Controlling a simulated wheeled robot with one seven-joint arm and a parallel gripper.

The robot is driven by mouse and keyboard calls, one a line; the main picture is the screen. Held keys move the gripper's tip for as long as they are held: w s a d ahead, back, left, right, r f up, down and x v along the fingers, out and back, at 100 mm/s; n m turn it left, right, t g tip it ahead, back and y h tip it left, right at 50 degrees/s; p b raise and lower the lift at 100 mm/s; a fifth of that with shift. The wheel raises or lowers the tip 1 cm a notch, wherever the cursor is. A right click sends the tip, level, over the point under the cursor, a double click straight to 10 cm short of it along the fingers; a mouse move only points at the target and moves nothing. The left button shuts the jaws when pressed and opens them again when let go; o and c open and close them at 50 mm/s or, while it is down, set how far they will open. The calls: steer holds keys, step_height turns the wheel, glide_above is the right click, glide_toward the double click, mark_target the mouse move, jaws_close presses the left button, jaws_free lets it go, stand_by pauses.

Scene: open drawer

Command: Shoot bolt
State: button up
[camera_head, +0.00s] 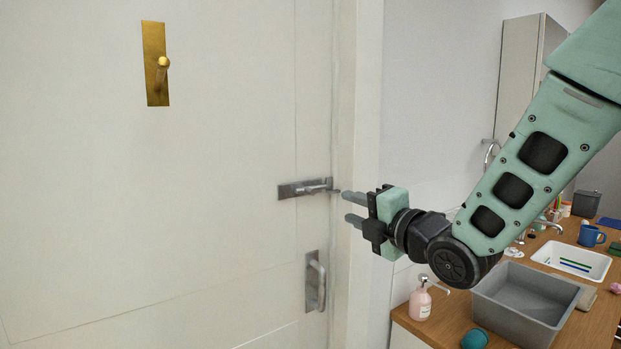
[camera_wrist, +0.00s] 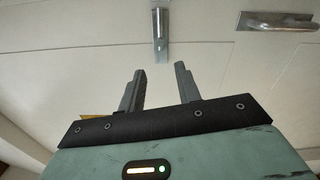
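A silver bolt (camera_head: 305,188) is mounted horizontally on the white door, near its right edge. A thin rod runs along its plate towards the frame side. My gripper (camera_head: 347,207) is just right of the bolt and slightly lower in the head view, with its fingers pointing left. The fingers are apart with nothing between them. In the wrist view the bolt (camera_wrist: 160,35) appears upright, beyond the fingertips of my gripper (camera_wrist: 160,70) and roughly in line with the gap. I see no clear contact; the exact depth between fingers and bolt is hard to tell.
At right, a wooden counter (camera_head: 412,322) holds a pink soap bottle (camera_head: 420,304), a grey bin (camera_head: 525,300) and a blue mug (camera_head: 590,236).

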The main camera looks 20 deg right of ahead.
mark_target(314, 194)
steer(key=p+x, duration=0.7)
steer(key=x, duration=0.7)
steer(key=shift+w+a+f+p, duration=0.1)
steer(key=shift+w+a+p, duration=0.05)
steer(key=shift+w+p, duration=0.25)
steer(key=shift+c, duration=0.2)
